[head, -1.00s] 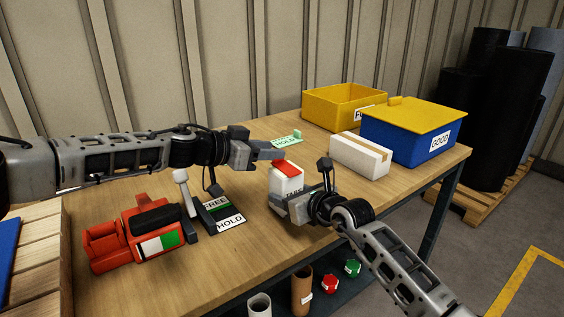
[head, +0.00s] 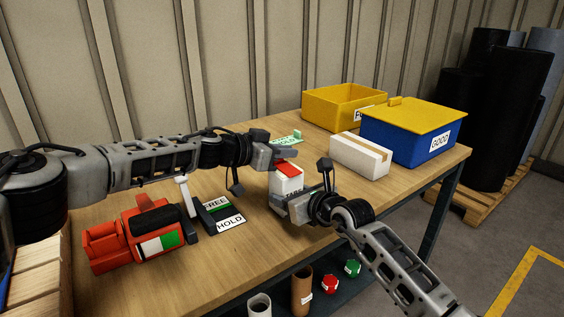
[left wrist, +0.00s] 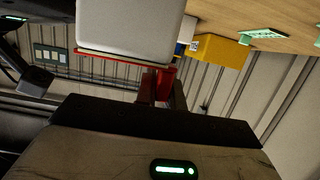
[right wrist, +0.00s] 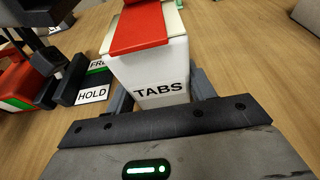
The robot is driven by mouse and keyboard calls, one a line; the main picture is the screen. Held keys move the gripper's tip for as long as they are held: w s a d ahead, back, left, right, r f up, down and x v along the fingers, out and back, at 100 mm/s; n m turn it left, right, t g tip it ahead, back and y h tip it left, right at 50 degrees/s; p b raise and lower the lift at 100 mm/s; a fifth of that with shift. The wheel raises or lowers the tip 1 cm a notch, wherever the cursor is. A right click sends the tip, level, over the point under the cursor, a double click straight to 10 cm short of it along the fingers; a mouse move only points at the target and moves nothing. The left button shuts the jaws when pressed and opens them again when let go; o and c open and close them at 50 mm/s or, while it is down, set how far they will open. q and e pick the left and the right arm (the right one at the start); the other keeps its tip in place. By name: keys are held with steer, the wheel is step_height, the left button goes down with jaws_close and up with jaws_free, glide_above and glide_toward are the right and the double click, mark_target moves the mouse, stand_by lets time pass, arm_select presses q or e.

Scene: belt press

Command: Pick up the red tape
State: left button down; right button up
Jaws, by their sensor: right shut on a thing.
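The red tape (head: 287,170) lies as a strip over the top of a white box labelled TABS (head: 286,184). In the right wrist view the tape (right wrist: 140,28) runs across the box top. My right gripper (head: 285,203) is shut on the TABS box, one finger on each side. My left gripper (head: 286,154) is at the tape's far end, just above and behind the box. In the left wrist view its fingers stand apart with a red end of the tape (left wrist: 165,82) between them. I cannot tell whether they touch it.
A red device (head: 140,238) and a lever plate marked FREE and HOLD (head: 222,215) are at left. A green plate (head: 285,140) lies behind the left gripper. A white grooved block (head: 358,158), yellow bin (head: 335,105) and blue GOOD box (head: 400,140) stand right.

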arm_select(q)
steer(key=shift+r, duration=0.1)
step_height(320, 180, up, 10)
stand_by(0.4)
arm_select(e)
steer(key=o, duration=1.2)
